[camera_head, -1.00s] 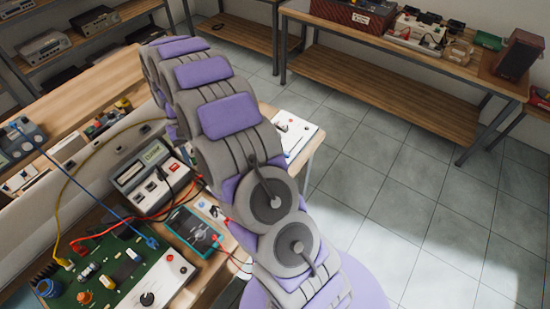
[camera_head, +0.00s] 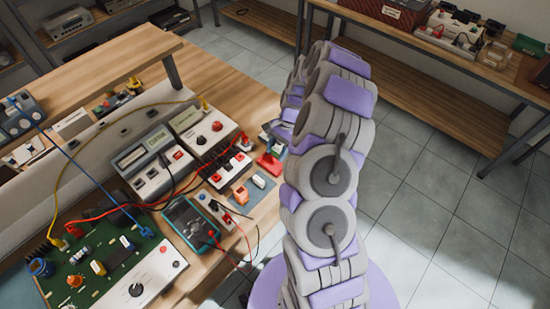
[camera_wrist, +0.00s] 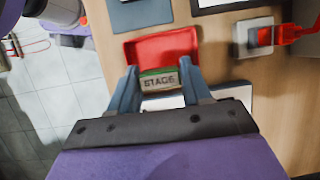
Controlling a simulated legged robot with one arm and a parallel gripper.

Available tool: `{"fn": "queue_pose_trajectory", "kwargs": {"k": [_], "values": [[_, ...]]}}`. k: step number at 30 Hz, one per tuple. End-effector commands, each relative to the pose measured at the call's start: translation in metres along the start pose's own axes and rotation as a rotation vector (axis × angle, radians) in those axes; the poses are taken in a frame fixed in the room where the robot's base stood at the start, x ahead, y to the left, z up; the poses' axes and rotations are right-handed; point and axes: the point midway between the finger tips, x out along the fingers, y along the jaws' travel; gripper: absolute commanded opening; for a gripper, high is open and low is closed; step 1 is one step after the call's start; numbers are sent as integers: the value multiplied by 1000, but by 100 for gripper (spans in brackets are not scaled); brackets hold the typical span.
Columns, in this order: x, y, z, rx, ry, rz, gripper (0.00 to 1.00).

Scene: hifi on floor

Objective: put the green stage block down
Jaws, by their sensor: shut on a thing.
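The green stage block (camera_wrist: 158,81) is between my gripper's blue-grey fingers in the wrist view, with its pale face reading "STAGE". My gripper (camera_wrist: 160,88) is shut on it. A red tray (camera_wrist: 160,45) lies just beyond the block in that view, and the block overlaps its near edge in the picture. I cannot tell whether the block touches the tray or the bench. In the head view, the red tray (camera_head: 270,164) sits near the right edge of the wooden bench, and my gripper (camera_head: 273,138) is close above it, partly hidden by my arm.
A multimeter (camera_head: 190,224), a green circuit board (camera_head: 95,262) and boxed instruments (camera_head: 150,162) with red, yellow and blue cables crowd the bench. Floor is clear at right.

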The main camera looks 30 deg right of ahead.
Motion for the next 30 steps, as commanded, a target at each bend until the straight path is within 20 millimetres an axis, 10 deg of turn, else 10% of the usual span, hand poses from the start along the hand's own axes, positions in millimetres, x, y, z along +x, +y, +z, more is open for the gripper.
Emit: {"fn": "queue_pose_trajectory", "kwargs": {"k": [9, 19, 20, 30], "values": [[38, -4, 1, -2, 12, 9, 17], [36, 0, -11, -2, 1, 3, 17], [36, 0, -12, -2, 1, 2, 50], [38, -2, -5, -2, 7, 7, 74]]}}
